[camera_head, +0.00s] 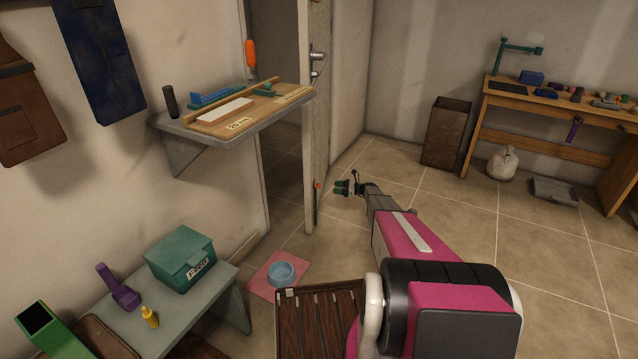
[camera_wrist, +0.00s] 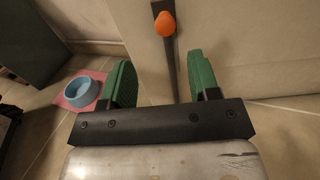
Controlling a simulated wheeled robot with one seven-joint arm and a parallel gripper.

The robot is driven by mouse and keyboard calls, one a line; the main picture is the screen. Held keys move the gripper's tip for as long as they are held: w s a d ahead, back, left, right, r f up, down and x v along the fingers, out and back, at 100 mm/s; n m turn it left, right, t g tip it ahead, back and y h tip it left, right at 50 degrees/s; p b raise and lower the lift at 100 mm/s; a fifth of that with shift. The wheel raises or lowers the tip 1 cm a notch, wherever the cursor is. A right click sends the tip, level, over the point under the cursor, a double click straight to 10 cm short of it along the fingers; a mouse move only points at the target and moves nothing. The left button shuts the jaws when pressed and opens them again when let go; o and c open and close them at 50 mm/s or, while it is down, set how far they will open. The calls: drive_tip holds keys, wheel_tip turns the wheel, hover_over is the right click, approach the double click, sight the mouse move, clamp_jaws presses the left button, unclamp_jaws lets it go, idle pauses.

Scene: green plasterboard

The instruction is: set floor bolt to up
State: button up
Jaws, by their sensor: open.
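The floor bolt (camera_head: 317,200) is a dark vertical rod low on the edge of the open door, with a small orange-red knob at its upper end. In the wrist view the orange knob (camera_wrist: 165,23) and dark rod show at the top centre, beyond and between my fingers. My gripper (camera_head: 343,187) is at the end of my pink arm, just right of the bolt in the head view. In the wrist view my gripper (camera_wrist: 163,82) has its two green fingers apart with nothing between the tips. The knob is not touched by either finger. The bolt's lower end is hidden in the wrist view.
The door (camera_head: 319,110) stands open beside a doorway. A blue bowl (camera_head: 281,273) on a pink mat (camera_head: 262,288) lies on the floor left of my arm. A wall shelf (camera_head: 260,119) juts out near the doorway.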

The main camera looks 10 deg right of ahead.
sight(319, 185)
drive_tip(key=x, duration=1)
drive_tip(key=shift+w+a, duration=0.25)
drive_tip(key=shift+w, duration=0.1)
